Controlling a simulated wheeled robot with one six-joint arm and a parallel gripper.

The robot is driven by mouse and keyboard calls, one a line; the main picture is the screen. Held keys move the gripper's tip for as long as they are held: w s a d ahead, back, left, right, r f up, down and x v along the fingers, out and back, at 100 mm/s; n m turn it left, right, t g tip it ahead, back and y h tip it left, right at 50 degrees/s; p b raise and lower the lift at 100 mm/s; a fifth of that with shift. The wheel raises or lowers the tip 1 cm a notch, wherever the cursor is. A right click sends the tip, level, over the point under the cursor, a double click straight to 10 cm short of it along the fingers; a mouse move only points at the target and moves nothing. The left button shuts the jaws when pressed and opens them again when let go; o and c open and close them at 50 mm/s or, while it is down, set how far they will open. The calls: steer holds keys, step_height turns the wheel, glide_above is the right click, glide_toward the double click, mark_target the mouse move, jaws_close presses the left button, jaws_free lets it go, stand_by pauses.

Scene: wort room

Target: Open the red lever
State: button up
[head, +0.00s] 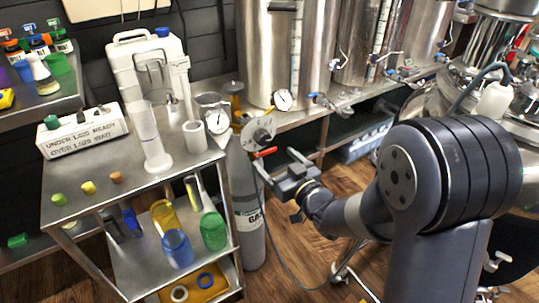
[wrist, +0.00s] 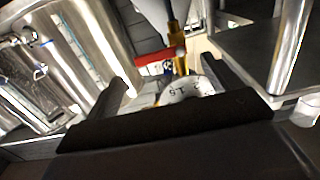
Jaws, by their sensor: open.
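The red lever (head: 266,152) is a short bar beside a round metal fitting (head: 259,132) at the top of the grey gas cylinder (head: 247,205). In the wrist view the red lever (wrist: 154,66) lies crosswise next to a brass-coloured fitting (wrist: 178,48). My gripper (head: 279,164) is open and empty, just right of and below the lever in the head view. In the wrist view the lever shows in the gap between the fingers of my gripper (wrist: 164,72), beyond their tips. I cannot tell whether anything touches.
A white dial (wrist: 183,90) shows between the fingers. A steel cart (head: 85,182) with cylinders, cups and a label box stands left of the gas cylinder. Steel vessels (head: 270,55) stand on a bench behind. A dark hose hangs beside the cylinder. Wooden floor (head: 295,255) is partly open below.

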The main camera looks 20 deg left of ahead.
mark_target(266, 152)
steer(key=shift+x, duration=2)
steer(key=shift+s, duration=0.1)
steer(key=shift+c, duration=0.2)
steer(key=c, duration=0.9)
steer(key=shift+c, duration=0.2)
